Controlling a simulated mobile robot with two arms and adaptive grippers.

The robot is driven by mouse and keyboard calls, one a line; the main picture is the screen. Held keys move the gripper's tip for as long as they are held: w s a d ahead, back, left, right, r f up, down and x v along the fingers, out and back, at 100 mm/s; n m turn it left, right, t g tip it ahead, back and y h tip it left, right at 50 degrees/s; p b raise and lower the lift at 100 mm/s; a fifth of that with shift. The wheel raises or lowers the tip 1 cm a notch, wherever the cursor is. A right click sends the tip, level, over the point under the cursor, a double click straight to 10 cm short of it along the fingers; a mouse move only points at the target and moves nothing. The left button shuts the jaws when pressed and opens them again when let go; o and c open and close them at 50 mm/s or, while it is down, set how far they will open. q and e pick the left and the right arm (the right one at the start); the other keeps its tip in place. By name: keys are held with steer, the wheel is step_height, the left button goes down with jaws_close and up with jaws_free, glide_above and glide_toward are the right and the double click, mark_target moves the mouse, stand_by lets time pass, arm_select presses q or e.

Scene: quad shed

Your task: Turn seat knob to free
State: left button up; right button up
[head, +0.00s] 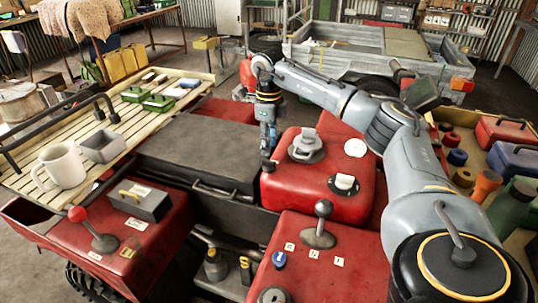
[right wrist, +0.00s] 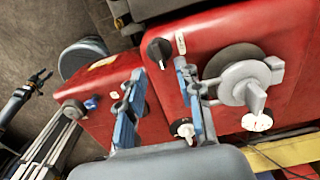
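The small black knob (head: 268,165) is on the side of the red tank cover beside the dark seat (head: 195,155). In the right wrist view the black knob (right wrist: 158,50) sits next to a small pale label (right wrist: 180,43). My right gripper (head: 268,146) reaches down from above, close to the knob. In its own wrist view the right gripper (right wrist: 159,70) is open, its blue-padded fingers spread with nothing between them, and the knob lies just beyond the fingertips. I cannot tell whether they touch. My left gripper (right wrist: 40,80) shows small at the left edge; its state is unclear.
A chrome filler fitting (head: 305,147) and a white-topped knob (head: 343,185) stand on the red cover. A gear lever (head: 320,225) and blue knob (head: 279,260) are nearer.

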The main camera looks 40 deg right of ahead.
mark_target(269, 160)
steer(key=shift+f+p, duration=0.3)
steer(key=shift+f, duration=2.4)
jaws_close()
